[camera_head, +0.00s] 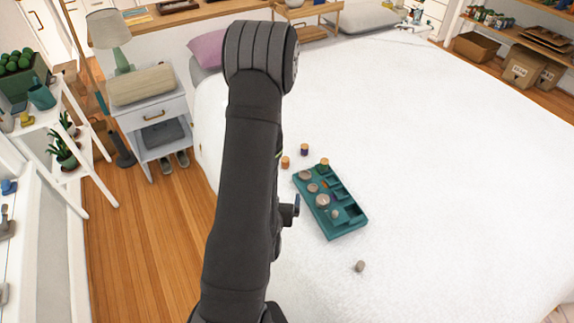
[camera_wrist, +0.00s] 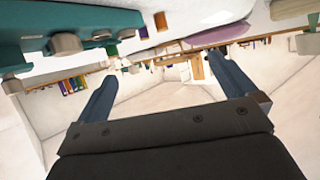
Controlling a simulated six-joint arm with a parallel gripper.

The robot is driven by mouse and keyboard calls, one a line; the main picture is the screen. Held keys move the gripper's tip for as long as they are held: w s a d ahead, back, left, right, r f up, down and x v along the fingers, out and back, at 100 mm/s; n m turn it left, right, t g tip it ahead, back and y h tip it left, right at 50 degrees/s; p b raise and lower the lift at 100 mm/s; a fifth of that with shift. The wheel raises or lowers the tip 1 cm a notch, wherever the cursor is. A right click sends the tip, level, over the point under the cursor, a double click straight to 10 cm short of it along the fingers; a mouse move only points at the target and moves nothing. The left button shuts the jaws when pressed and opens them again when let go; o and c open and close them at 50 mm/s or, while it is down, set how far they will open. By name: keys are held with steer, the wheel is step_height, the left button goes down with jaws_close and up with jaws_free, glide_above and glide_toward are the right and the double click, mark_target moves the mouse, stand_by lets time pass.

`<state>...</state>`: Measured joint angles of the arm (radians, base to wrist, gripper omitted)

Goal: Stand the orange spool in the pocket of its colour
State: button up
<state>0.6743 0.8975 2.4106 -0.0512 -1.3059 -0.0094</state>
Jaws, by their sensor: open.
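The orange spool (camera_head: 285,162) stands on the white bed cover, just off the far left corner of the teal tray (camera_head: 345,230). An orange spool (camera_wrist: 160,20) also shows near the top of the wrist view, where the scene looks upside down. The tray has several pockets, some holding round greyish pieces. A small orange patch shows inside it, but I cannot tell whether it marks a pocket. My gripper (camera_wrist: 163,66) is open and empty, with its two blue fingers apart. In the head view my arm hides most of it; a blue finger shows left of the tray.
A purple spool (camera_head: 304,149) stands beyond the orange one. A small grey-brown piece (camera_head: 360,266) lies in front of the tray. The bed (camera_head: 450,180) is clear to the right. A nightstand (camera_head: 155,115) stands left.

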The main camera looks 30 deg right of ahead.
stand_by(0.3)
steer(key=c, duration=1)
steer(key=g+y, duration=0.5)
steer(key=g, duration=0.2)
glide_toward(285, 163)
steer(key=shift+m, duration=0.4)
steer(key=x, duration=0.3)
steer(key=w+x, duration=0.1)
steer(key=x, duration=0.4)
steer(key=shift+w+d, duration=0.25)
steer(key=shift+d, duration=0.2)
